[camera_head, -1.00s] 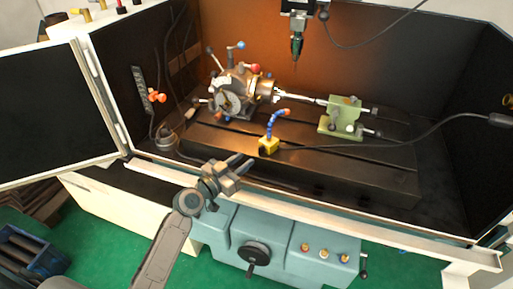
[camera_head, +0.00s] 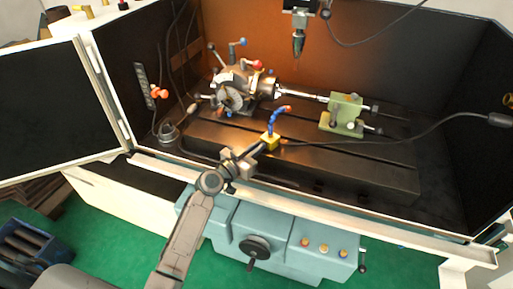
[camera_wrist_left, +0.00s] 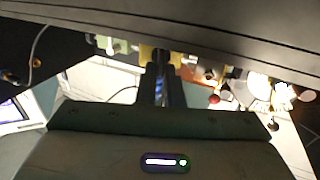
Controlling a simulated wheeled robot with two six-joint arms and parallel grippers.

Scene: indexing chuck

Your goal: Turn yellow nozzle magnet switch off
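The yellow nozzle magnet (camera_head: 271,141) is a small yellow block on the dark machine bed, with a blue segmented hose (camera_head: 273,122) rising from it to an orange tip. My left gripper (camera_head: 262,147) reaches in from the front left, its dark fingertips close to the block's front left side. I cannot tell whether they touch it. In the left wrist view, the two dark fingers (camera_wrist_left: 163,85) stand apart with a narrow gap, bluish hose showing between them and yellow beyond. The switch itself is too small or hidden to make out. My right gripper is out of view.
The indexing chuck (camera_head: 235,92) with coloured lever knobs stands behind left. A green tailstock (camera_head: 347,112) stands to the right, and a tool spindle (camera_head: 299,35) hangs above. A black cable (camera_head: 400,142) crosses the bed. The white front ledge (camera_head: 330,212) runs below my arm.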

